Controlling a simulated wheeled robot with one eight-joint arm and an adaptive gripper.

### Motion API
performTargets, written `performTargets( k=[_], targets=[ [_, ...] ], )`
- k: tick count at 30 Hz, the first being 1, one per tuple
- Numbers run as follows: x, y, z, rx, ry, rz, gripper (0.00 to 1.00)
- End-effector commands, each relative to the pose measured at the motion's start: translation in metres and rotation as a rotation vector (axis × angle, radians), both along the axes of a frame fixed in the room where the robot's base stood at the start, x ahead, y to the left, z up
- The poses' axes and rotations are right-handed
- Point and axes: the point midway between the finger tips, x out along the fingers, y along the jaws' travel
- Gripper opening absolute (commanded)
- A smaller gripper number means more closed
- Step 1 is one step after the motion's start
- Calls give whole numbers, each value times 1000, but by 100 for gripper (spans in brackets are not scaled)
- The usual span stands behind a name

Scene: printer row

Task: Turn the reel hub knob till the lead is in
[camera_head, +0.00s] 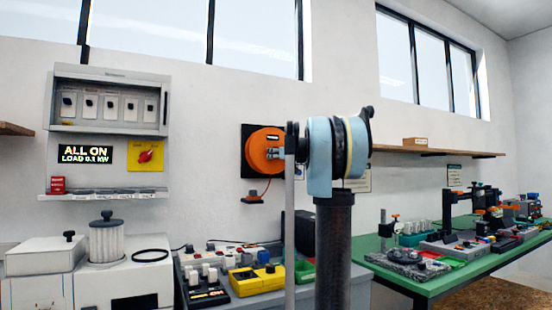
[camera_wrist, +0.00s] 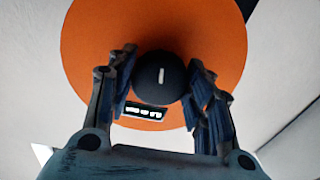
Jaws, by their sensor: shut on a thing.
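The reel (camera_head: 262,142) is an orange disc on a black plate on the wall, and it fills the upper wrist view (camera_wrist: 95,40). Its hub knob (camera_wrist: 160,76) is round and black with a white mark pointing about straight up. A small dark label with light marks shows on the disc below the knob. My gripper (camera_wrist: 165,80) has its fingers on either side of the knob, shut on it. In the head view my gripper (camera_head: 274,153) is at the reel, and my arm hides the reel's right side. A lead (camera_head: 266,188) hangs below the reel toward a small orange-topped piece (camera_head: 253,196) on the wall.
A switch cabinet (camera_head: 108,72) with an "ALL ON" display (camera_head: 86,154) is on the wall at left. A yellow device (camera_head: 257,279) and control boxes stand below the reel. A green table (camera_head: 440,285) with several devices is at right.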

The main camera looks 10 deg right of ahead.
Motion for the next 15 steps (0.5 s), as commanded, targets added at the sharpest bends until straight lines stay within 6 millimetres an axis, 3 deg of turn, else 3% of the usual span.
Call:
performTargets(
  k=[15],
  targets=[
    [-1, 1, -1, 465, 152, 0, 23]
  ],
)
